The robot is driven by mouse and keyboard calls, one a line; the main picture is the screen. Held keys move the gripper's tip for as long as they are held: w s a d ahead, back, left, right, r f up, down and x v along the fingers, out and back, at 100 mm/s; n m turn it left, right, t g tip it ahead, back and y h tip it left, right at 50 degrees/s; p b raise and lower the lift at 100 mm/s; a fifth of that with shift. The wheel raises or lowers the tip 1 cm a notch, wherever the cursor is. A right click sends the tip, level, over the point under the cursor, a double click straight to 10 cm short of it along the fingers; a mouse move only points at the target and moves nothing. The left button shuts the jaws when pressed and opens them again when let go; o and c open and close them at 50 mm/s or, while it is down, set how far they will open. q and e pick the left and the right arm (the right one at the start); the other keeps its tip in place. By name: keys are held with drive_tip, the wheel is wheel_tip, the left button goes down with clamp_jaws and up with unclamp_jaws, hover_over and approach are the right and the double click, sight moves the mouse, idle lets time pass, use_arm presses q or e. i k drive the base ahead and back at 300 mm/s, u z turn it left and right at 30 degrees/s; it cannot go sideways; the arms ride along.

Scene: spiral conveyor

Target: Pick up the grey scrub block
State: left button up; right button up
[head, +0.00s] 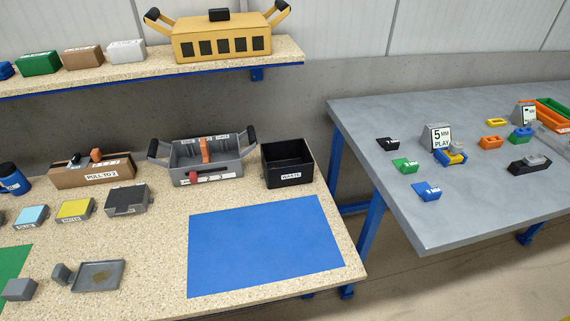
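A plain grey block (19,290) lies at the lower left of the speckled table in the head view, near the picture's left edge. A smaller dark grey block (61,273) stands just to its right, beside a shallow grey tray (82,287) with a brownish patch inside. I cannot tell for certain which grey block is the scrub block; no label shows on either. Neither of my grippers is in view.
The speckled table also holds a blue mat (265,245), a black waste bin (288,165), a grey handled tote (207,165), a PULL-TO box (92,173) and yellow (75,210) and light blue (31,216) pads. A grey table (470,205) stands right, across a gap.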

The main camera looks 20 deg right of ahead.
sight(19, 290)
drive_tip(key=u, duration=1.6)
